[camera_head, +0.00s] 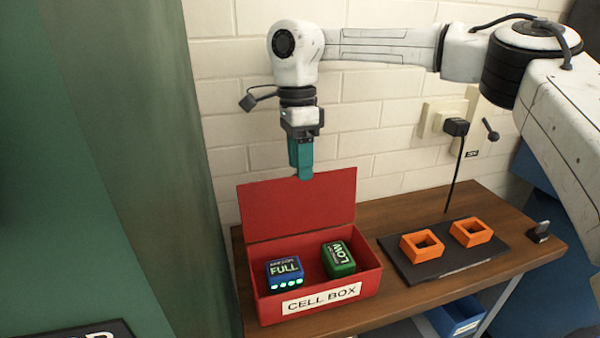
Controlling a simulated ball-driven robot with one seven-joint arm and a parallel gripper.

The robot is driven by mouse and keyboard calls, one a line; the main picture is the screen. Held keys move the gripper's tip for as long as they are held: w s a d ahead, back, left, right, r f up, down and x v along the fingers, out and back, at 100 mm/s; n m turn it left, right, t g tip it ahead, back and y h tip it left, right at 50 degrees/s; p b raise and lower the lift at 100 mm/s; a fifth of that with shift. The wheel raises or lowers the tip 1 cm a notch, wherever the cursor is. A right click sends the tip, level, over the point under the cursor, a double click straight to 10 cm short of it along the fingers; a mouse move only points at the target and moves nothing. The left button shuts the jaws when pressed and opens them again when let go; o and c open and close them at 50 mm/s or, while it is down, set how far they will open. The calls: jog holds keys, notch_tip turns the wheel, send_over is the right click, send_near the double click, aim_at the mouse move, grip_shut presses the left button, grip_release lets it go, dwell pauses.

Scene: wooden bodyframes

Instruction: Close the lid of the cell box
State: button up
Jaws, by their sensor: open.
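The red cell box (370,284) stands on the wooden table with a white "CELL BOX" label on its front. Its red lid (285,208) stands up open at the back edge. Inside the box, a blue cell marked "FULL" (284,273) with lit green dots sits at the left. A green cell marked "LOW" (338,259) lies to its right. My gripper (304,174) points down with teal fingers at the top edge of the raised lid. I cannot tell whether it touches the lid. It is open, with no object seen in it.
A dark charging pad (447,266) with two orange square holders (421,246) lies right of the box. The brick wall is close behind the lid. A green panel (90,150) stands at the left. A blue bin (455,317) is below.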

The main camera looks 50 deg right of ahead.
aim_at(299, 201)
jog(key=shift+s+a+f, duration=0.1)
jog(key=shift+s+f, duration=0.1)
jog(key=shift+f, duration=1.35)
grip_shut()
